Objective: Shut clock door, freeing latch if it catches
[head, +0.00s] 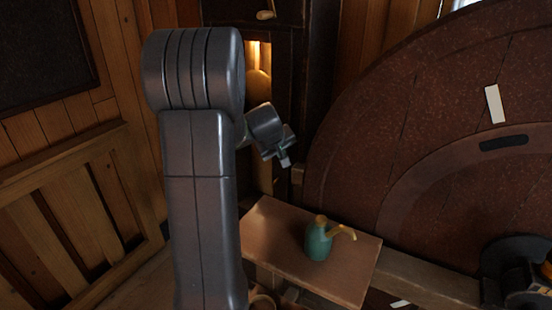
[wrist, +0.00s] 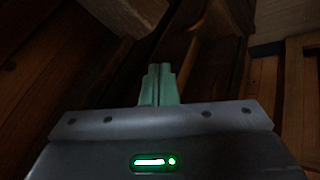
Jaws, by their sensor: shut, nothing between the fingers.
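A tall dark wooden case (head: 312,60), which looks like the clock, stands behind my arm in the head view. A lit narrow opening shows in it, with a pale rounded shape (head: 258,86) inside. My arm hides much of the case, and I cannot make out which part is the door or whether it stands open. A small pale fitting (head: 266,15) sits high on the dark front; I cannot tell whether it is the latch. My gripper (head: 286,160) is in front of the case, below and right of the opening. Its green fingers (wrist: 160,68) are together and empty in the wrist view.
A small wooden table (head: 348,283) stands below my gripper, with a green oil can (head: 319,243) with a yellow spout on it. A large dark red wheel (head: 345,160) fills the right. A slatted wooden railing (head: 70,215) is at the left.

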